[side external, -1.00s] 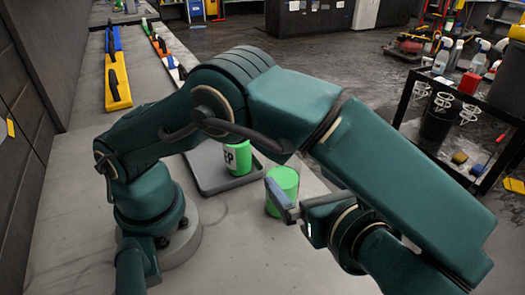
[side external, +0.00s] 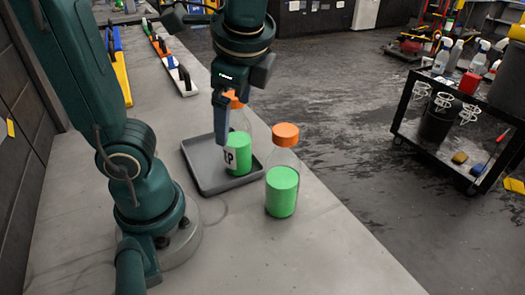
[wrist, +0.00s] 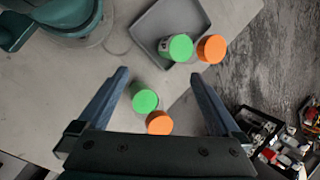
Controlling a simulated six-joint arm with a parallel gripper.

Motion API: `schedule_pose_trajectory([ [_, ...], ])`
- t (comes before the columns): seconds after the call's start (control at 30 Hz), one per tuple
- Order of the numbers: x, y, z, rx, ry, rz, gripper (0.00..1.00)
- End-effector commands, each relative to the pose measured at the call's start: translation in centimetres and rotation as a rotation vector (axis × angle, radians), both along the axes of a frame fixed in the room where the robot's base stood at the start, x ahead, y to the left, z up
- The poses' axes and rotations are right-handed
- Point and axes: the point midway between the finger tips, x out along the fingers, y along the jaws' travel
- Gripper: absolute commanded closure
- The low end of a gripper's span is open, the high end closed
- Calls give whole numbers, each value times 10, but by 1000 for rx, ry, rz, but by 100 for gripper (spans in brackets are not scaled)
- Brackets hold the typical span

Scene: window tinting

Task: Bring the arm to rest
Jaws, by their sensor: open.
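My gripper (side external: 222,135) points down over the bench, and in the side view its fingers partly cover the labelled bottle. The wrist view shows the two fingers (wrist: 160,75) spread apart with nothing gripped. One clear bottle with green liquid, an orange cap and a white label (side external: 238,158) stands upright on the grey tray (side external: 195,165). A second green bottle with an orange cap (side external: 282,190) stands upright on the bare bench in front of the tray. In the wrist view the second bottle (wrist: 144,100) appears between the fingers, apparently below them.
The grey bench (side external: 320,265) is clear in front of the second bottle. Yellow and blue tools (side external: 119,70) and a row of small tools (side external: 172,60) lie toward its far end. A black cart (side external: 455,130) with spray bottles stands off to the right.

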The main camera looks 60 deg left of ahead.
Motion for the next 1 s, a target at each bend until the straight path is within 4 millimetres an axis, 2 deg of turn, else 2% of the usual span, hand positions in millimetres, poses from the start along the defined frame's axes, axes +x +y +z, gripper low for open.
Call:
schedule_pose_trajectory([
  [0.2,-20,-8,-14,-242,-274,277,0],
  [0.4,-20,-29,-30,-457,-488,515,0],
  [0.5,-15,-40,-37,-541,-534,599,0],
  [1.0,-12,-43,-39,-567,-547,631,0],
])
